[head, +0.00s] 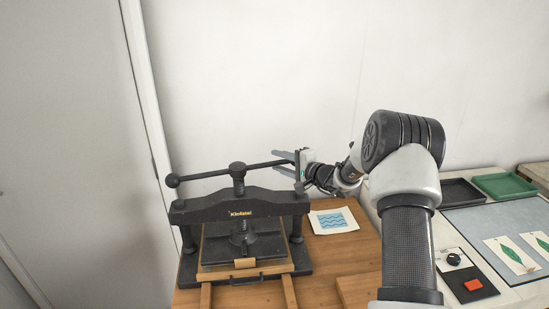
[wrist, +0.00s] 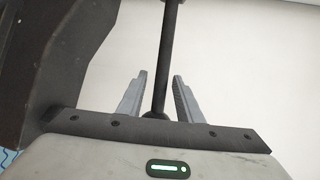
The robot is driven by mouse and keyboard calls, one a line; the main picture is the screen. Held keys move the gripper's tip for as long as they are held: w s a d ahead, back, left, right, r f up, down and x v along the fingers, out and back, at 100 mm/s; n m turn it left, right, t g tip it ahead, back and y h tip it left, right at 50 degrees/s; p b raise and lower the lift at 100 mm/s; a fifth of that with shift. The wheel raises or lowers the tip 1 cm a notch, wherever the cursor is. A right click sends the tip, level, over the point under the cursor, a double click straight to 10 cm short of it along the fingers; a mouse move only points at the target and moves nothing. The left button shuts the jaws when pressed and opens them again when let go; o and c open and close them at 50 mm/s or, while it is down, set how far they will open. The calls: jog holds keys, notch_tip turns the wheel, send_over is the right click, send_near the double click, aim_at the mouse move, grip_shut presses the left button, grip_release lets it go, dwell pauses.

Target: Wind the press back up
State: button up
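The black screw press (head: 240,215) stands on the wooden table. Its long handle bar (head: 214,174) runs across the top of the screw, with a ball knob (head: 172,181) at the left end. My gripper (head: 275,162) is at the right end of the bar, its two grey fingers pointing left, one above and one below the bar. In the wrist view the bar (wrist: 168,50) passes between the open fingers (wrist: 160,74), with a gap on each side. A dark knob shows close to my palm. The platen (head: 243,247) sits low in the frame, near the wooden bed.
A print with blue waves (head: 333,221) lies on the table (head: 345,252) right of the press. Further right are a black tray (head: 461,192), a green tray (head: 503,186) and a grey slab (head: 500,226) with leaf prints. A wall stands behind the press.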

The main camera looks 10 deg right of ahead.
jog(key=shift+x, duration=1.4)
grip_shut()
jog(key=shift+w+a+n+g+y+b, duration=0.85)
jog(key=shift+w+n+g+y+b, duration=0.3)
jog(key=shift+b, duration=0.55)
jog(key=shift+w+a+n+g+y+b, duration=0.85)
jog(key=shift+w+n+g+y+b, duration=0.3)
jog(key=shift+b, duration=0.5)
